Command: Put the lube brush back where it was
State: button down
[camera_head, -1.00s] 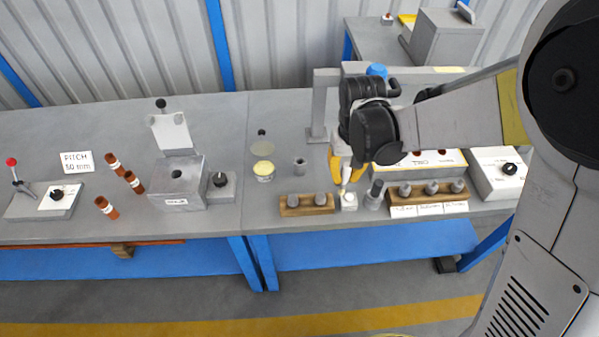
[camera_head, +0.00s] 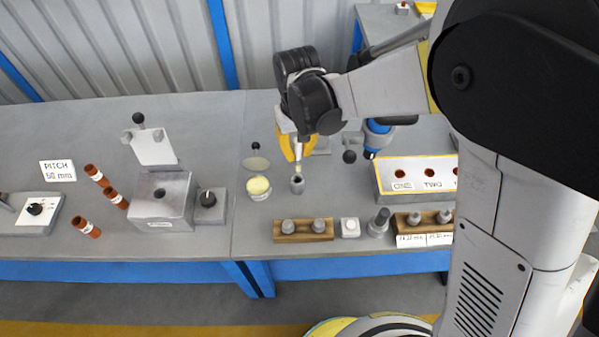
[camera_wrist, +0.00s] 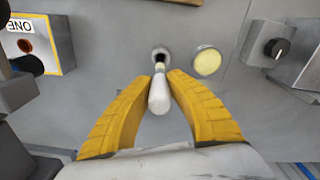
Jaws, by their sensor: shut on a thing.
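My gripper (camera_head: 297,152), with yellow fingers, is shut on the lube brush (camera_head: 298,168). The brush points down above a small grey cylindrical holder (camera_head: 297,186) on the bench. In the wrist view the brush's pale handle (camera_wrist: 159,96) lies between my fingers (camera_wrist: 160,84). Its tip reaches the dark opening of the holder (camera_wrist: 160,53). I cannot tell whether the tip is inside the opening or just above it. A tin of yellow grease (camera_head: 259,188) stands just left of the holder, also visible in the wrist view (camera_wrist: 207,62).
A wooden rack with grey plugs (camera_head: 303,230), a white block (camera_head: 350,227) and a grey cylinder (camera_head: 379,222) stand in front. A box with holes labelled ONE and TWO (camera_head: 415,174) is to the right. A grey block with a raised lid (camera_head: 162,200) is left.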

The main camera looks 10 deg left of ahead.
aim_at(297, 159)
jog(key=f+b, duration=0.1)
jog(key=f, duration=0.3)
jog(key=f+b, duration=0.2)
jog(key=f, duration=0.2)
jog(key=shift+s+f, duration=0.2)
jog(key=shift+f, duration=0.1)
jog(key=shift+f, duration=0.1)
jog(key=shift+f, duration=0.15)
jog(key=c, duration=1.4)
grip_release()
jog(key=shift+r, duration=0.2)
notch_tip(297, 159, up, 12)
jog(key=p, duration=0.4)
jog(key=shift+s, duration=0.1)
